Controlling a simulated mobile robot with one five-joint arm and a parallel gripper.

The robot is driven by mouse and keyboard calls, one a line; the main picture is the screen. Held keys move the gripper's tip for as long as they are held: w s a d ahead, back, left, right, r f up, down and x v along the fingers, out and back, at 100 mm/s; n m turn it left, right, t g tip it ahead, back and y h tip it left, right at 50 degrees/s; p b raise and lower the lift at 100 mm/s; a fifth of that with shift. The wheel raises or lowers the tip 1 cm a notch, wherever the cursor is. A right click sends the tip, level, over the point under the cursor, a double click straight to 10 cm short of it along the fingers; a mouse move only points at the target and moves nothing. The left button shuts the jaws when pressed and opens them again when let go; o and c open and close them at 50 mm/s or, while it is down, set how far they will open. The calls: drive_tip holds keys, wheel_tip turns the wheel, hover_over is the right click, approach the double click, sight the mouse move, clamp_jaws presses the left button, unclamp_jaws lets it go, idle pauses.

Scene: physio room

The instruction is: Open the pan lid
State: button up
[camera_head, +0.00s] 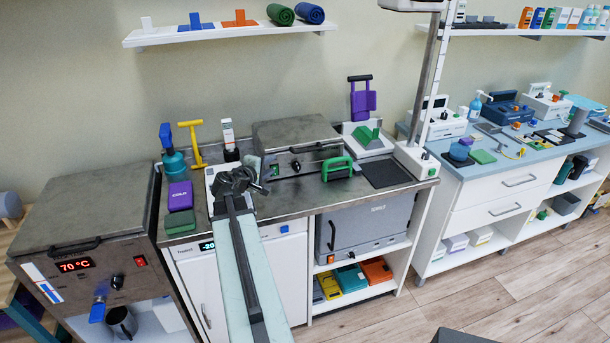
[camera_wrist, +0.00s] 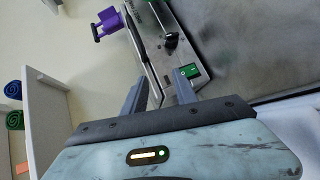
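A grey steel pan unit stands on the counter; its flat lid (camera_head: 298,130) appears closed, with a black bar handle (camera_head: 318,148) along the front edge. The wrist view shows its steel front sideways, with the lid handle (camera_wrist: 146,66), a black knob (camera_wrist: 170,40) and a green switch (camera_wrist: 189,71). My gripper (camera_head: 238,181) is at the left end of this unit in the head view. In the wrist view its two grey fingers (camera_wrist: 161,91) are apart, with nothing held. The handle's near end appears between them; I cannot tell the depth or any contact.
A larger steel tank (camera_head: 85,215) reading 70 °C stands at left. A green-handled item (camera_head: 337,168) lies before the pan unit. Purple and green blocks (camera_head: 180,195) and a white device (camera_head: 218,185) crowd the left counter. A dark mat (camera_head: 385,173) lies at right.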

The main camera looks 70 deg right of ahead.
drive_tip(key=n+g+h+b, duration=0.1)
drive_tip(key=h+b, duration=0.1)
approach(307, 151)
drive_tip(key=d, duration=0.4)
drive_tip(key=s+d+f, duration=0.1)
drive_tip(key=d, duration=0.4)
drive_tip(key=shift+s+d+f, duration=0.15)
drive_tip(key=shift+d, duration=0.05)
clamp_jaws()
drive_tip(key=shift+a, duration=0.1)
idle(0.6)
